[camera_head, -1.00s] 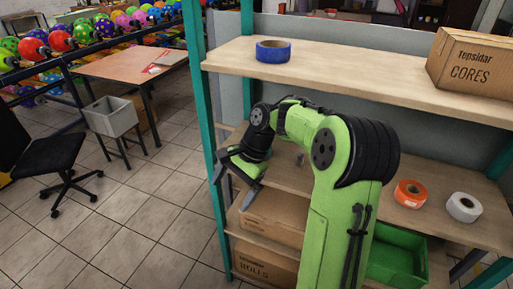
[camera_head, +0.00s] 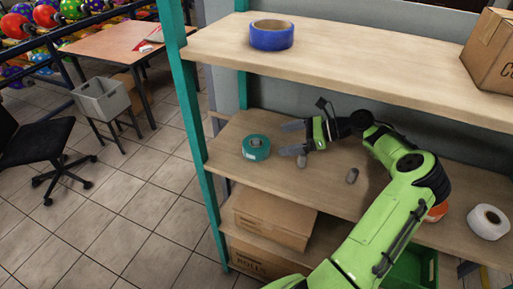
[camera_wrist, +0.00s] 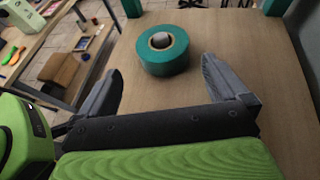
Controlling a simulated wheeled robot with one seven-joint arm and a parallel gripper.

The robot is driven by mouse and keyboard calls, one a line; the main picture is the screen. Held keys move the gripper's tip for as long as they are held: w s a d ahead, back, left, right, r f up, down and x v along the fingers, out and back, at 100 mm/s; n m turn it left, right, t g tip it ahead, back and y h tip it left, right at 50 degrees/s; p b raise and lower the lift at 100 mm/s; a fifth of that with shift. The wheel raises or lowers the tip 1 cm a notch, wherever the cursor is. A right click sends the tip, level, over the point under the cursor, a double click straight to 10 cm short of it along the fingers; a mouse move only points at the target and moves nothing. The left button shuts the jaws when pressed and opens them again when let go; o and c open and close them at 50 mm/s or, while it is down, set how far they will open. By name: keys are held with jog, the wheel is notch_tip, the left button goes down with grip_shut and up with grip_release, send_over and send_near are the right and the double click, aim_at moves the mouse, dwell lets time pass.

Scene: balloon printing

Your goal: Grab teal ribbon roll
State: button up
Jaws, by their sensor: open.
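The teal ribbon roll (camera_head: 256,147) lies flat at the left end of the middle wooden shelf. In the wrist view the teal roll (camera_wrist: 163,50) is straight ahead of my gripper, just beyond the fingertips and roughly centred between them. My gripper (camera_head: 291,139) is low over the same shelf, to the right of the roll, with its fingers pointing left at it. In the wrist view my gripper (camera_wrist: 170,82) has its two grey fingers spread wide, with only bare shelf between them.
Small grey cylinders (camera_head: 352,175) stand on the middle shelf near my arm. An orange roll (camera_head: 437,211), partly hidden, and a white roll (camera_head: 488,222) lie to the right. A blue roll (camera_head: 272,35) is on the shelf above. A teal post (camera_head: 186,110) bounds the left side.

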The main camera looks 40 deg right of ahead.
aim_at(263, 143)
jog(key=b+x, duration=0.1)
jog(key=x, duration=0.4)
jog(key=b+x, duration=0.2)
jog(key=x, duration=0.4)
jog(key=shift+d+f, duration=0.15)
jog(key=shift+f, duration=0.1)
jog(key=shift+r, duration=0.1)
jog(key=shift+c, duration=0.2)
